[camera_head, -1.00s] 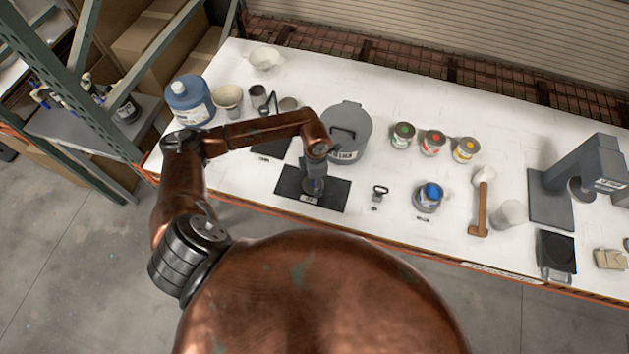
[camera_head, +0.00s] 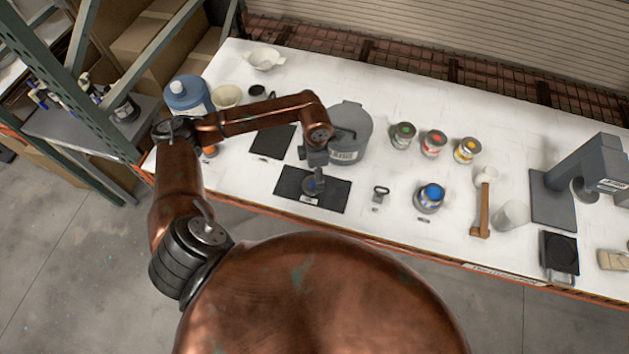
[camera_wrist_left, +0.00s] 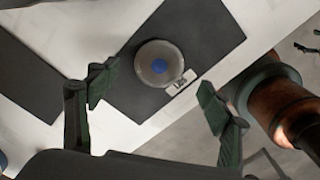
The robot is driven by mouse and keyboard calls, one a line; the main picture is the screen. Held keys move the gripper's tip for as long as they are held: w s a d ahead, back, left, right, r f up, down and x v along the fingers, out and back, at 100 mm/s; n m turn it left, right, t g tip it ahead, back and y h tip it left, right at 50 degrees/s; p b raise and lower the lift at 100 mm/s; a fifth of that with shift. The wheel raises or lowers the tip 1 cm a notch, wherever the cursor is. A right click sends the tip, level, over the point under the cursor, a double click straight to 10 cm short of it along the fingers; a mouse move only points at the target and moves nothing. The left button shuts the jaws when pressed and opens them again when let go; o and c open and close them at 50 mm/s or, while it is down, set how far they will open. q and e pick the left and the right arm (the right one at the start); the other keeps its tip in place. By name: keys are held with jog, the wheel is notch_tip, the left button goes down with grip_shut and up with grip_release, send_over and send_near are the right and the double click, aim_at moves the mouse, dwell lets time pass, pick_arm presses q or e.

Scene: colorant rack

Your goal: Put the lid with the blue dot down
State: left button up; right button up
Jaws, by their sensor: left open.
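The lid with the blue dot (camera_head: 313,185) lies flat on the dark mat (camera_head: 333,195) near the table's front edge. In the left wrist view the round grey lid (camera_wrist_left: 150,75) shows its blue dot facing up, beside the mat's white label. My left gripper (camera_head: 314,160) is just behind and above the lid. In the left wrist view its two fingers (camera_wrist_left: 158,92) are spread wide with nothing between them, apart from the lid. My right gripper is not in view.
A large grey lidded pot (camera_head: 350,120) stands close behind my left gripper. Another dark mat (camera_head: 272,141) lies to the left. To the right are an open can with blue (camera_head: 430,197), several colour-marked cans and a mallet (camera_head: 482,205).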

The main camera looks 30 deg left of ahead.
pick_arm(q)
notch_tip(320, 180, up, 6)
jog(key=b, duration=0.1)
